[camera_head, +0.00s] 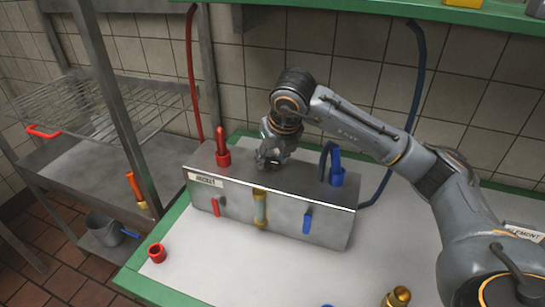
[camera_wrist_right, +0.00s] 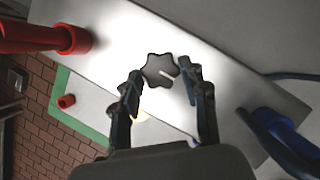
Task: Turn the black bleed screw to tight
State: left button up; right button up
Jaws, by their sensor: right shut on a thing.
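The black bleed screw (camera_wrist_right: 158,67) is a dark star-shaped knob with a pale pointer line on it. It sits on the top face of a metal box (camera_head: 281,214) with a label plate on its front. My right gripper (camera_head: 268,160) reaches down onto the box top from the right and is shut on the bleed screw. In the right wrist view my right gripper (camera_wrist_right: 162,78) has a finger on each side of the knob. In the head view the gripper hides the screw. My left gripper is not in view.
A red hose fitting (camera_head: 223,157) and a blue one (camera_head: 337,174) stand on the box top either side of the gripper. Red and blue levers are on the box front. A loose red cap (camera_head: 157,253) and a brass part (camera_head: 397,297) lie on the green-edged table.

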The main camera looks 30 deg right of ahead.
jog(key=o, duration=1.2)
jog(key=shift+c, duration=0.2)
jog(key=v, duration=1.2)
